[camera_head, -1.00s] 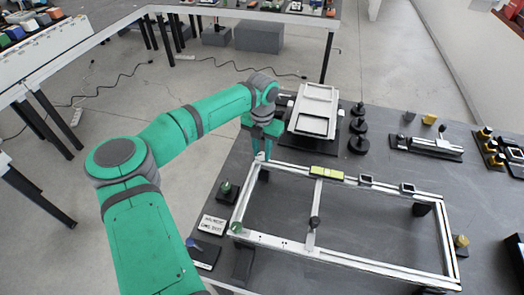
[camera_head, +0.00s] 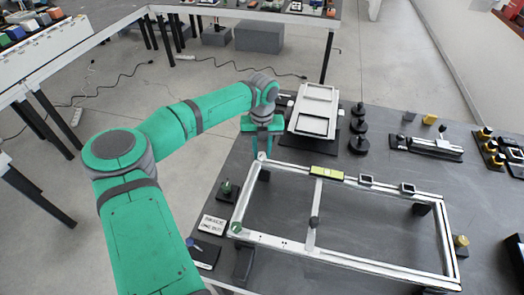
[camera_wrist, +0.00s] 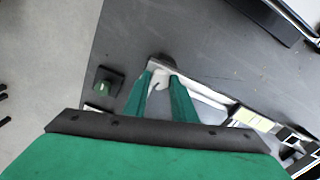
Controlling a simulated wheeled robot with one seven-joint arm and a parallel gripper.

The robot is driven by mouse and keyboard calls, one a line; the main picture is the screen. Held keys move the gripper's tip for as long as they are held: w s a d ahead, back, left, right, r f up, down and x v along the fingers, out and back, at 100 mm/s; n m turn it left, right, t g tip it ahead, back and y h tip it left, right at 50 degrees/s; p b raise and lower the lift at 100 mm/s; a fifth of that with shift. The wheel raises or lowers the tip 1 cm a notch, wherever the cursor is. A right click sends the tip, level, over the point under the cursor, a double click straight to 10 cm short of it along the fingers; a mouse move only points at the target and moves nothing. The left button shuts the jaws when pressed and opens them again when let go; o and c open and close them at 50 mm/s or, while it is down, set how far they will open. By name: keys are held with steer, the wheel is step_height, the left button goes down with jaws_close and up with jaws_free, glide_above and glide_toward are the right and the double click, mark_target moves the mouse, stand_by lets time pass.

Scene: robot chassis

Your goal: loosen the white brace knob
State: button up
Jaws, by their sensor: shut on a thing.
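The white brace knob (camera_head: 262,156) is at the far left corner of the pale metal frame (camera_head: 290,170) on the dark table. It also shows as a small white piece (camera_wrist: 161,82) in the wrist view. My gripper (camera_head: 264,150) points down over this corner. In the wrist view its two green fingers (camera_wrist: 161,76) stand on either side of the white knob and are shut on it. The fingers hide part of the knob in both views.
A small green knob on a black base (camera_head: 227,190) stands left of the frame. A white tray (camera_head: 316,108) lies behind it, with black stacked discs (camera_head: 358,135) to its right.

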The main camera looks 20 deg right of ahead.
mark_target(262, 154)
stand_by(0.3)
steer(key=o, duration=1)
steer(key=shift+o, duration=0.2)
steer(key=shift+r, duration=0.1)
step_height(262, 154, up, 11)
steer(key=shift+f, duration=0.2)
